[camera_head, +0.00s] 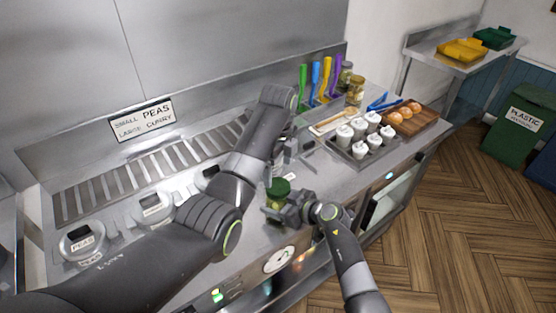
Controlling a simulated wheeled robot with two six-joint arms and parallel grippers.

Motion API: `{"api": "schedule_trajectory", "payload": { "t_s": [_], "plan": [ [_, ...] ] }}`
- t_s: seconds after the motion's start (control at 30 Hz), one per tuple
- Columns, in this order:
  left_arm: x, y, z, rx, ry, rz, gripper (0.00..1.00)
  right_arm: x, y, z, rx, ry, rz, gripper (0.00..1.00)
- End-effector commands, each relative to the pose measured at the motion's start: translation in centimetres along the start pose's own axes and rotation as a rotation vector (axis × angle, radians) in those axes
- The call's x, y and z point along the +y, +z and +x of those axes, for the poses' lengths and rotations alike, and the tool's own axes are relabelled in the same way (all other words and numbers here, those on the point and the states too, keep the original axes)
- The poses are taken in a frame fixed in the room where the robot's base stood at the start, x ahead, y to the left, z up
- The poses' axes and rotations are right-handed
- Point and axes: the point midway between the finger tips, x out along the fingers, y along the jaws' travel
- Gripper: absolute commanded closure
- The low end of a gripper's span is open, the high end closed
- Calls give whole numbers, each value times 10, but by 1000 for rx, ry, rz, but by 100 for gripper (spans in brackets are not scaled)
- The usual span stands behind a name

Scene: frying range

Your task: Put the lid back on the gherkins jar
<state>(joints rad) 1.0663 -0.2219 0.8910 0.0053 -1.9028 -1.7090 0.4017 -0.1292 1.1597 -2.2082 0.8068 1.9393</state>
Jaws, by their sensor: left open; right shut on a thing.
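A jar with a green top (276,201) stands at the front of the steel counter, and I take it for the gherkins jar. Whether the green top is a lid or the contents is too small to tell. My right gripper (291,207) is at the jar's right side, low on its body, and shut on it. My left gripper (288,148) is open, above and behind the jar, partly hidden by its own arm. No separate loose lid can be made out.
A tray (343,147) of several white pots stands right of the jar, beside a wooden board (414,122) with round orange-brown items. Two other jars (355,91) and coloured utensils (315,80) stand behind.

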Motion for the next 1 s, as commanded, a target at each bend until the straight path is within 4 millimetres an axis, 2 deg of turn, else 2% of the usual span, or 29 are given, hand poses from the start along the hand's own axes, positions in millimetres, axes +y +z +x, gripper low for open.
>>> {"api": "schedule_trajectory", "payload": {
  "t_s": [1.0],
  "plan": [
    [2, -2, -13, 2, 1, -1639, 21, 0, 0, 0, -1, 0, -1, 94]
  ]
}}
